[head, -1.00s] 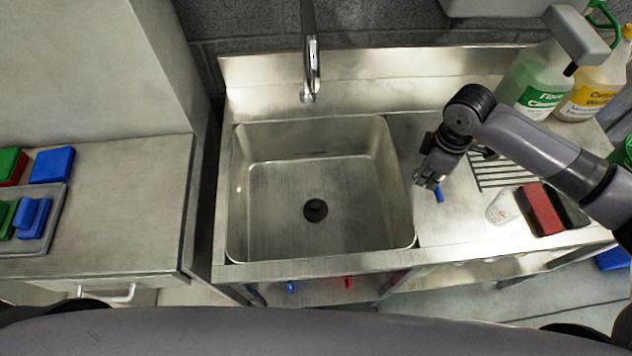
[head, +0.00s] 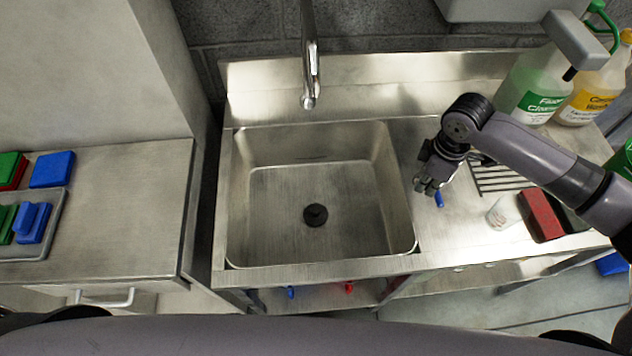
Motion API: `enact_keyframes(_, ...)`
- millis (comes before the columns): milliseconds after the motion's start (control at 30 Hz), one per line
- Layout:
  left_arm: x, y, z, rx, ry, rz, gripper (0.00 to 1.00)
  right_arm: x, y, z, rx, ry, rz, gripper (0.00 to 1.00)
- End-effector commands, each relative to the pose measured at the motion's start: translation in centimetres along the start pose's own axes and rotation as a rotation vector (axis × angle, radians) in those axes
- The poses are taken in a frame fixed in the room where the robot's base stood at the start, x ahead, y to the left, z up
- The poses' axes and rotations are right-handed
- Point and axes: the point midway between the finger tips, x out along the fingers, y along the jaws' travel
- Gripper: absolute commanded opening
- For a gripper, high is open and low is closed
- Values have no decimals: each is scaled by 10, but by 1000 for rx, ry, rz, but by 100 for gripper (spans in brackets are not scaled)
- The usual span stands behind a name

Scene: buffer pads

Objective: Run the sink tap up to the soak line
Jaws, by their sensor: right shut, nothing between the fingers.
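The steel sink (head: 400,215) stands in the middle, its basin bare, with a dark round plug or drain piece (head: 315,215) on its floor. No water shows in it. The chrome tap (head: 310,65) hangs over the back edge, and no stream shows from its spout. Below the front edge are a blue handle (head: 291,292) and a red handle (head: 349,287). I cannot make out a soak line. My right gripper (head: 428,188) is shut and empty, above the sink's right rim. A small blue thing (head: 439,199) lies close beside it. My left gripper is not in view.
On the right drainboard are a wire rack (head: 495,178), a small clear cup (head: 503,212) and a red block (head: 541,215). Cleaner bottles (head: 535,90) stand at the back right. A left counter (head: 120,225) holds coloured pads (head: 52,169) and a tray (head: 45,248).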

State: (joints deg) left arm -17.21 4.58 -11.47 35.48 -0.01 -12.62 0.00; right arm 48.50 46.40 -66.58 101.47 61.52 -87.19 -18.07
Motion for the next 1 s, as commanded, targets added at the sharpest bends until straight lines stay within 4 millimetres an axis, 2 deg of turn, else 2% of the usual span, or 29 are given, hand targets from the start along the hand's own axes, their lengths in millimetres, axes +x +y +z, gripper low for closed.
enact_keyframes(533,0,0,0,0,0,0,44,2,0,0,0,0,-1,0)
enact_keyframes(1000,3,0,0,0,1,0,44,32,0,0,1,0,-1,0)
